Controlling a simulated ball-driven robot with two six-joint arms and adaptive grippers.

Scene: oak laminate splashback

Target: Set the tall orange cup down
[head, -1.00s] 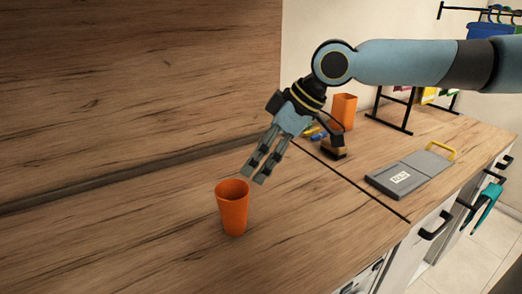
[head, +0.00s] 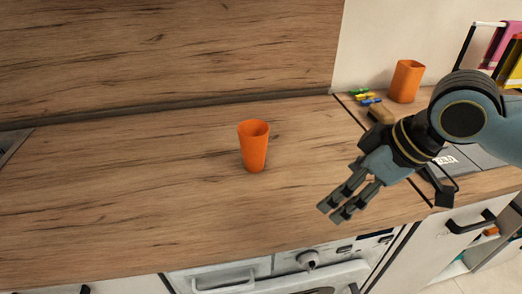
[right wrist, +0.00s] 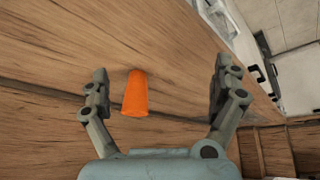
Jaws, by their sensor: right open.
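The tall orange cup (head: 254,147) stands upright on the wooden counter in the head view, its open mouth facing up. It also shows in the right wrist view (right wrist: 135,93), between the two fingers in the picture but beyond them. My right gripper (head: 329,213) is open and empty, to the right of the cup and nearer the front edge, clear of it. Its spread fingers show in the right wrist view (right wrist: 158,88). My left gripper is in neither view.
A second orange container (head: 406,82) stands at the back right, near small coloured pieces (head: 364,97) and a brown block (head: 381,114). A grey board (head: 470,158) lies partly behind my right arm. The counter around and left of the cup is clear.

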